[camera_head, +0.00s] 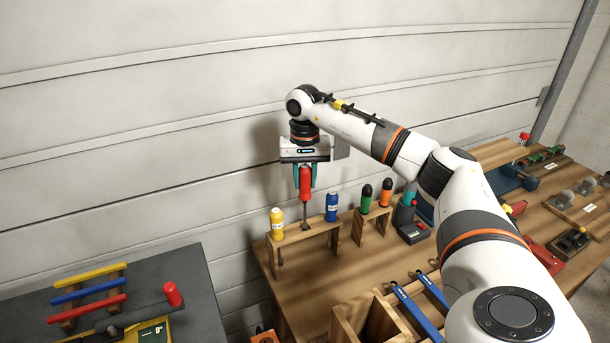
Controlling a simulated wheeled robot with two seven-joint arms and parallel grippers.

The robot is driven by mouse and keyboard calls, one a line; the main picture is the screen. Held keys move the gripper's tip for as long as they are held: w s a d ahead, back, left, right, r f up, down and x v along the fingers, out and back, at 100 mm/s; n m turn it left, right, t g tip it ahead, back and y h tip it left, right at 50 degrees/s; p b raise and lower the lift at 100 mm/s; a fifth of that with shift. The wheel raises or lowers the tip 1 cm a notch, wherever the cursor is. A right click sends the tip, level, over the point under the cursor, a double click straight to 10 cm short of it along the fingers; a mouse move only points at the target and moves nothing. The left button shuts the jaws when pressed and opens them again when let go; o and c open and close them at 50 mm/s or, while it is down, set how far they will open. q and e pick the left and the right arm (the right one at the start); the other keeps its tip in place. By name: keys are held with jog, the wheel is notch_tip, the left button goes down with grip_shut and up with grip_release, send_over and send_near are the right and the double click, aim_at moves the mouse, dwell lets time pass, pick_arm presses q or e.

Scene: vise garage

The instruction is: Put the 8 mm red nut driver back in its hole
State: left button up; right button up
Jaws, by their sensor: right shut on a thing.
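My right gripper (305,178) is shut on the red nut driver (305,184). It holds the driver upright by its handle, with the shaft pointing down. The driver is over the wooden rack (308,232), between the yellow driver (277,223) and the blue driver (331,207), which stand in that rack. The lower end of the shaft is at the rack's top board in the picture. I cannot tell whether the tip is in the hole or just above it. My left gripper is not in view.
A second wooden rack (371,223) with green and orange handles stands just right. Blue wrenches (415,312) and a wooden box (358,318) are in front. A dark table (190,270) with coloured bars stands at left. The wall is close behind.

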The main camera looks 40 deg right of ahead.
aim_at(305, 203)
jog(key=shift+f+b, duration=0.95)
jog(key=shift+f, duration=0.95)
jog(key=shift+f+b, duration=1)
jog(key=shift+f, duration=0.75)
jog(key=shift+f+b, duration=0.75)
jog(key=shift+f, duration=0.45)
jog(key=shift+f+b, duration=0.3)
jog(key=shift+f, duration=0.25)
jog(key=o, duration=1.1)
jog(key=shift+c, duration=0.2)
jog(key=shift+o, duration=0.6)
